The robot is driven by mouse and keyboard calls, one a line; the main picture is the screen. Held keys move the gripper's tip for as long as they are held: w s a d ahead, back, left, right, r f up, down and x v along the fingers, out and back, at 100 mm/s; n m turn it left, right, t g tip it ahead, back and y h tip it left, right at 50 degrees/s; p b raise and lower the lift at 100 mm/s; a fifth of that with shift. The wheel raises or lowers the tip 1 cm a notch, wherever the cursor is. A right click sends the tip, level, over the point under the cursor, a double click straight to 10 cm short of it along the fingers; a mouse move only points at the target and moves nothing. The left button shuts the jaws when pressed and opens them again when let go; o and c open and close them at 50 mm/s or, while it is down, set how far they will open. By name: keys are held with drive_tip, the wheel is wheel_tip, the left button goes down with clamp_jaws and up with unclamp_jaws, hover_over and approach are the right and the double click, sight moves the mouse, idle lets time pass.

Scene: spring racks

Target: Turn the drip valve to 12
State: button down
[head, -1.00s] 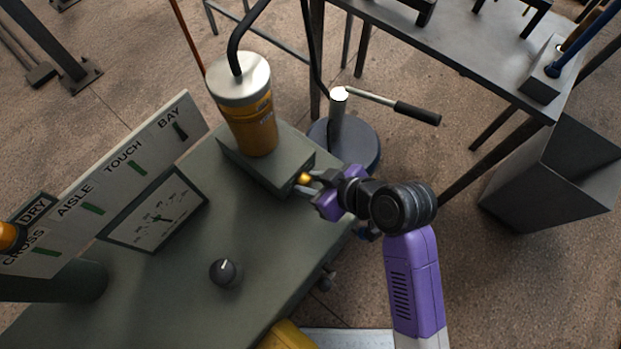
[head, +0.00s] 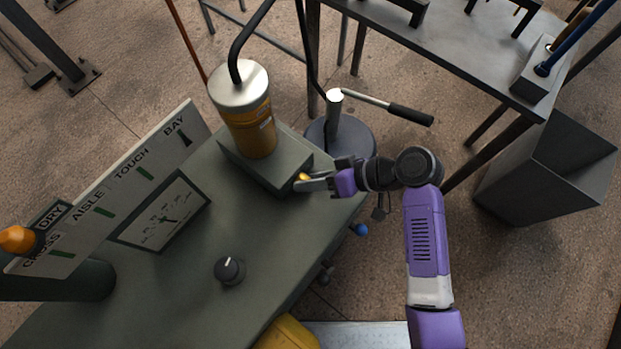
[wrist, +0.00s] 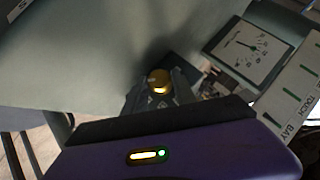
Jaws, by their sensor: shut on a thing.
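The drip valve looks to be the small brass knob (head: 303,177) on the side of the grey block under the amber oil reservoir (head: 252,122). My gripper (head: 308,182) reaches it from the right and is shut on it. In the wrist view the brass knob (wrist: 159,80) sits between my fingertips (wrist: 160,92).
A label board (head: 125,180) reading BAY, TOUCH, AISLE, CROSS and DRY stands behind the gauge. A black dial (head: 229,270) is on the green bench top. A round-based stand with a black-handled lever (head: 400,112) is close behind my gripper. A grey bin (head: 548,175) stands at right.

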idle(0.3)
drive_tip(key=c, duration=1)
unclamp_jaws()
